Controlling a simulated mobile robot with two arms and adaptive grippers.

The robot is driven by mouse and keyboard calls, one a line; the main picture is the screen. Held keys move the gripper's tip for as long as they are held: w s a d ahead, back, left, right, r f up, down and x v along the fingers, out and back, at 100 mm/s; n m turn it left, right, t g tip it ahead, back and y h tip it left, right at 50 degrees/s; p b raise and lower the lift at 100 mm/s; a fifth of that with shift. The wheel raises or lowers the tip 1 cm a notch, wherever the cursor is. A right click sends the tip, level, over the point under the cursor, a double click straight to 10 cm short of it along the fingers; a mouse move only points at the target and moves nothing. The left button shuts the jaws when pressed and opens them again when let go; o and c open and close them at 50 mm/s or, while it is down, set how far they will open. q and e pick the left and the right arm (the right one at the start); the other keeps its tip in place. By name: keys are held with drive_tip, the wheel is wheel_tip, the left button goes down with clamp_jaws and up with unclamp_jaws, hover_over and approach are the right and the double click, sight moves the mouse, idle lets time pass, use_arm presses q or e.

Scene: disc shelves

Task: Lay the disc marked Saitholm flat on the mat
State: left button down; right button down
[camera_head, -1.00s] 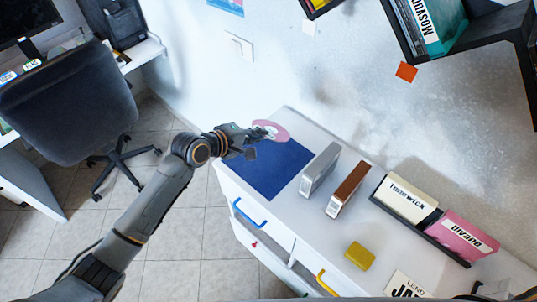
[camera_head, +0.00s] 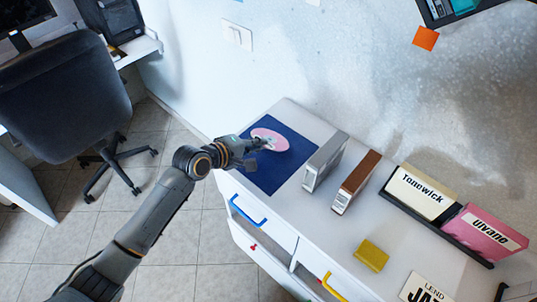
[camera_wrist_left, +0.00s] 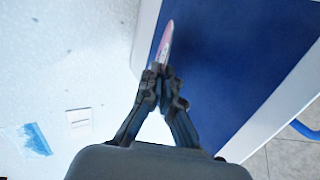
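A pink disc (camera_head: 270,139) with a pale centre is over the blue mat (camera_head: 277,178) on the white cabinet. Its marking is too small to read. My left gripper (camera_head: 262,144) is shut on the disc's edge, and the disc reaches out over the mat's back part. In the left wrist view the disc (camera_wrist_left: 166,42) shows almost edge-on between the closed fingertips (camera_wrist_left: 160,70), with the mat (camera_wrist_left: 225,60) behind it. I cannot tell whether the disc touches the mat. My right gripper is not in view.
A grey case (camera_head: 325,160) and a brown case (camera_head: 356,181) stand right of the mat. A dark rack (camera_head: 428,233) holds the Tonewick (camera_head: 421,193) and Ulvano (camera_head: 484,233) cases. A yellow block (camera_head: 371,255) lies in front. Drawers below have blue (camera_head: 247,212) and yellow handles.

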use_arm(q)
drive_tip(key=shift+f, duration=0.45)
drive_tip(key=c, duration=1.7)
unclamp_jaws()
drive_tip(key=p+v, duration=0.5)
drive_tip(key=v, duration=0.1)
drive_tip(key=shift+s+r+p, duration=0.15)
drive_tip(key=shift+r+p, duration=0.05)
drive_tip(key=shift+p, duration=0.1)
drive_tip(key=shift+p+v, duration=0.45)
drive_tip(key=shift+v, duration=0.4)
drive_tip(key=shift+a+f, duration=0.1)
drive_tip(key=shift+f, duration=0.05)
